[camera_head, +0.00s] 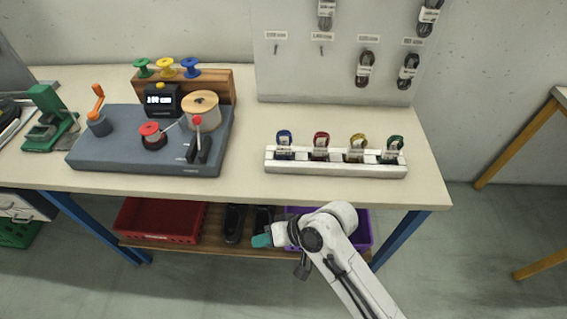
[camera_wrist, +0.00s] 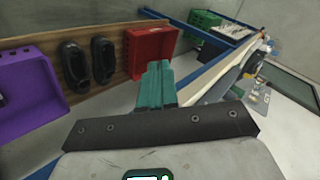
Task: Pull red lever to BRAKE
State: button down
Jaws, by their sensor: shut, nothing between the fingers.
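The red-knobbed lever (camera_head: 197,121) stands on the right part of the grey machine base (camera_head: 95,152), in front of a wooden-topped spool (camera_head: 201,108). Its dark bracket is below the knob; any BRAKE label is too small to read. My gripper (camera_head: 262,240) is below the table's front edge, near the lower shelf, well below and to the right of the lever. In the wrist view its teal fingers (camera_wrist: 156,88) are together, with nothing between them. The lever cannot be made out in the wrist view.
On the table are an orange crank (camera_head: 97,103), a red-topped knob (camera_head: 150,129) and a white rack (camera_head: 335,169) with several coloured coils. A red bin (camera_head: 160,220), black shoes (camera_head: 234,222) and a purple bin (camera_head: 363,226) sit on the shelf. The tabletop (camera_head: 245,185) overhangs the gripper.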

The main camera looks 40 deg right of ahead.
jog(key=w+d+r+m+t+b, duration=0.1)
jog(key=w+r+m+t, duration=0.2)
jog(key=w, duration=0.4)
jog(key=w+d+r+m+t+b, duration=0.1)
jog(key=w+r+m+t, duration=0.2)
jog(key=w+m+t, duration=0.2)
jog(key=w+d+r+m+t+b, duration=0.2)
jog(key=w+r+m+t, duration=0.1)
jog(key=w+m, duration=0.5)
jog(key=shift+w+r+m+t, duration=0.25)
jog(key=shift+w+m+t, duration=0.05)
jog(key=shift+w+t, duration=0.3)
jog(key=shift+d+r+h, duration=0.1)
jog(key=shift+h, duration=0.2)
